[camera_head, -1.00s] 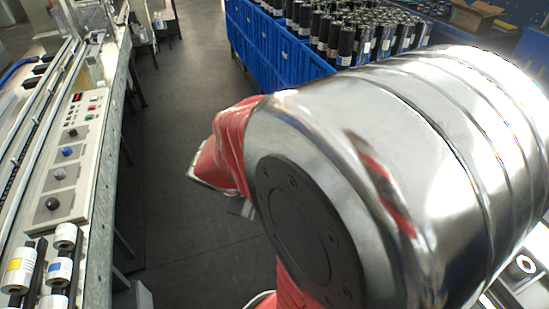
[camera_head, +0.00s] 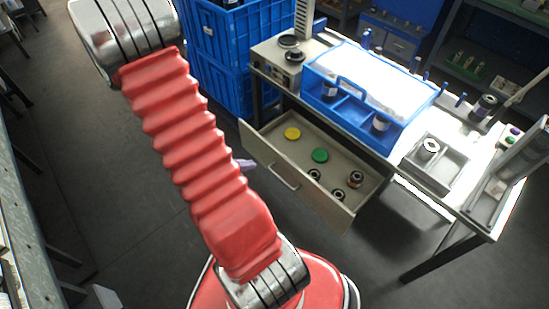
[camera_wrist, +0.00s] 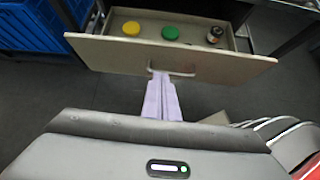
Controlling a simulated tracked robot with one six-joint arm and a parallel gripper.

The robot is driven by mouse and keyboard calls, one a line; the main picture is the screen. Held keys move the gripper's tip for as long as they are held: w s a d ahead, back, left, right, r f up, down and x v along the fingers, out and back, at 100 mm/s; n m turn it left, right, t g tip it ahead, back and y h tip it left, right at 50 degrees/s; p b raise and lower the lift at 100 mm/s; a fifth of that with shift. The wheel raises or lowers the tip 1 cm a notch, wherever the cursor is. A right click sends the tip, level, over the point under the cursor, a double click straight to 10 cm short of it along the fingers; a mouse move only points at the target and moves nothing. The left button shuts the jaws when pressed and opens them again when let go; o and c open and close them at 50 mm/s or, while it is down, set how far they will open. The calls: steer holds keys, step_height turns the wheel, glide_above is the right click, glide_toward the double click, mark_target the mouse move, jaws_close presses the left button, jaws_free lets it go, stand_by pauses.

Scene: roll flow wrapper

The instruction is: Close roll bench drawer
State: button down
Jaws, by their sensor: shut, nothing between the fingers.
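The roll bench drawer (camera_head: 312,200) is pulled out from under the bench. It holds a yellow disc (camera_head: 292,133), a green disc (camera_head: 320,155) and several small dark rolls. Its front panel (camera_wrist: 228,66) faces me in the wrist view, with a bar handle (camera_wrist: 184,74) in the middle. My gripper (camera_wrist: 161,76) is shut and empty, its pale purple fingers pointing at the drawer front by the handle's left end. I cannot tell whether they touch it. In the head view only a bit of the gripper (camera_head: 244,164) shows behind my red-sleeved arm.
The bench (camera_head: 460,195) carries a blue tote (camera_head: 352,112), a grey tray (camera_head: 440,175) and upright pegs. Blue crates (camera_head: 215,60) stand at the bench's left. Grey floor in front of the drawer is clear. Another bench edge (camera_head: 22,225) runs along the left.

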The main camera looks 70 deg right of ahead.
steer(key=shift+s+d+f, duration=0.1)
steer(key=shift+s+f, duration=0.05)
steer(key=shift+f, duration=0.3)
glide_toward(281, 158)
step_height(281, 158, down, 4)
steer(key=s+d, duration=0.1)
steer(key=d, duration=0.1)
steer(key=shift+s+d+r, duration=0.1)
steer(key=shift+s+d, duration=0.35)
steer(key=shift+d, duration=0.35)
steer(key=shift+d, duration=0.1)
